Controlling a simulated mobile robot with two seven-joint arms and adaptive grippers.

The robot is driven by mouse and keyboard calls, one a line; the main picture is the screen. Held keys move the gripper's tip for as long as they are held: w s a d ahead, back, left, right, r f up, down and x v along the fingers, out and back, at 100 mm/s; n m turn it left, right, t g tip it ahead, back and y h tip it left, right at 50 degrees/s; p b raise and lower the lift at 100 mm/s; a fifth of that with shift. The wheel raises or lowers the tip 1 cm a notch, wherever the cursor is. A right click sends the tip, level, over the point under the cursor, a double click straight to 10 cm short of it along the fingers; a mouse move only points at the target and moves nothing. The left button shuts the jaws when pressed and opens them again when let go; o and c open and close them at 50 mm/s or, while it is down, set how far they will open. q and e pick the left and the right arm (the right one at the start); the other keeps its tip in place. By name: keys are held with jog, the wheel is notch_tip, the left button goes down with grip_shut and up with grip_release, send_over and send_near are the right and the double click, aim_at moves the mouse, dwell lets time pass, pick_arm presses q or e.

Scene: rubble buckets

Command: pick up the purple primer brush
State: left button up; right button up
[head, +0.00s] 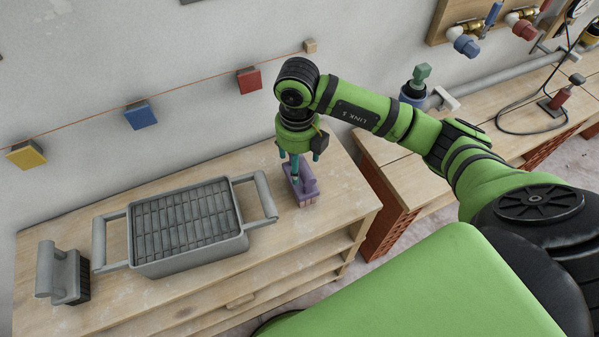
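The purple primer brush (307,196) stands on the wooden bench towards its right end. The arm coming in from the right is my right arm. Its gripper (299,165) points down over the brush, with its teal fingers spread apart. One fingertip overlaps the brush's upper part in the picture. I cannot tell whether it touches the brush. The fingers do not look closed on it. My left gripper is not in view.
A grey tray with a grid (190,261) and raised side handles stands left of the brush. A grey brush (62,272) stands at the bench's left end. The wooden bench (330,222) has bare top right of the purple brush. A second bench stands beyond a gap.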

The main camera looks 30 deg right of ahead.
notch_tip(320, 180, down, 4)
jog(key=shift+w+r+p, duration=0.1)
jog(key=shift+r+p, duration=0.05)
jog(key=shift+p, duration=0.3)
jog(key=c, duration=1.4)
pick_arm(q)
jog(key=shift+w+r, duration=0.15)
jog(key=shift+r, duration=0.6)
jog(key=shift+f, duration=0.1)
pick_arm(e)
jog(key=shift+r, duration=0.15)
jog(key=shift+w+r, duration=0.1)
jog(key=shift+r, duration=0.15)
jog(key=r, duration=0.1)
jog(key=r+b, duration=0.2)
jog(key=shift+s+d+r, duration=0.2)
jog(key=shift+d+r, duration=0.05)
jog(key=shift+d, duration=0.05)
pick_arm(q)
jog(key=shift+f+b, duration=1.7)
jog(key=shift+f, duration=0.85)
pick_arm(e)
jog(key=s+d+r, duration=0.6)
jog(key=s+d, duration=0.1)
jog(key=s, duration=0.1)
jog(key=shift+s+r, duration=0.4)
